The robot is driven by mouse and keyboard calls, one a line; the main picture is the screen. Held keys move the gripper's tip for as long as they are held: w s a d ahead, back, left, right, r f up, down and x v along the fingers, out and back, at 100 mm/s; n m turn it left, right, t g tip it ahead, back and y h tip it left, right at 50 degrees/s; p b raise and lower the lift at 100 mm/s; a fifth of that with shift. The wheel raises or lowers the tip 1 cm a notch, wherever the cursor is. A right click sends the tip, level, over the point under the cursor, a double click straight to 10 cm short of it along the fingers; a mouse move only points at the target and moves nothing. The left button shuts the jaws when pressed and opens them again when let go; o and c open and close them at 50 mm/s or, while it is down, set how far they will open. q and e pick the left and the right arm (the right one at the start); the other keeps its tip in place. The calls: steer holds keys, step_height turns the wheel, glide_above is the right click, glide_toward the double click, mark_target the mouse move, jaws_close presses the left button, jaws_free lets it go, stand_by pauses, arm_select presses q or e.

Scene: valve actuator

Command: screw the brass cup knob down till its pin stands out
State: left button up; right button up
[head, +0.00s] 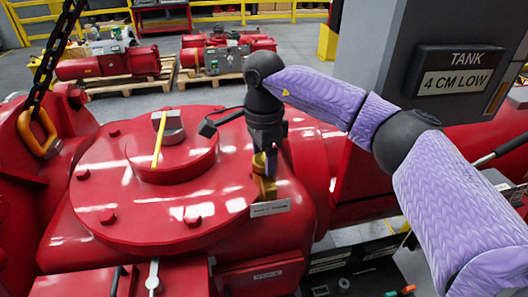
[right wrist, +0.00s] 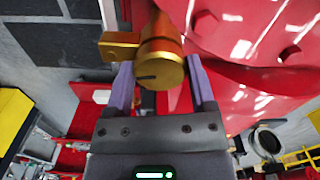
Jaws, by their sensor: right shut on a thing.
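The brass cup knob (right wrist: 162,62) sits between the two fingers of my right gripper (right wrist: 160,85) in the right wrist view. It is a round brass cap with a dark slot-like mark on its face and a brass block behind it. In the head view the brass piece (head: 264,188) stands at the right side of the red actuator housing, above a small label plate. My right gripper (head: 265,160) reaches down onto it from above and is shut on it. I cannot make out a pin standing out. My left gripper is not in view.
The red actuator (head: 110,215) with its round bolted cover fills the left and middle. A chain with a yellow hook (head: 37,132) hangs at the left. A grey column with a sign (head: 468,70) reading "TANK 4 CM LOW" stands at the right, close behind my right arm.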

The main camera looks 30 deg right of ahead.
steer(key=m+p, duration=0.1)
steer(key=m, duration=0.6)
steer(key=shift+w+r, duration=0.1)
steer(key=m+p, duration=0.1)
steer(key=m, duration=0.5)
steer(key=shift+m+p, duration=0.3)
steer(key=shift+m, duration=0.1)
steer(key=m+p, duration=0.1)
steer(key=m, duration=0.5)
steer(key=m+p, duration=0.2)
steer(key=m, duration=0.4)
steer(key=shift+d+m, duration=0.1)
steer(key=shift+m, duration=0.3)
steer(key=o, duration=1.2)
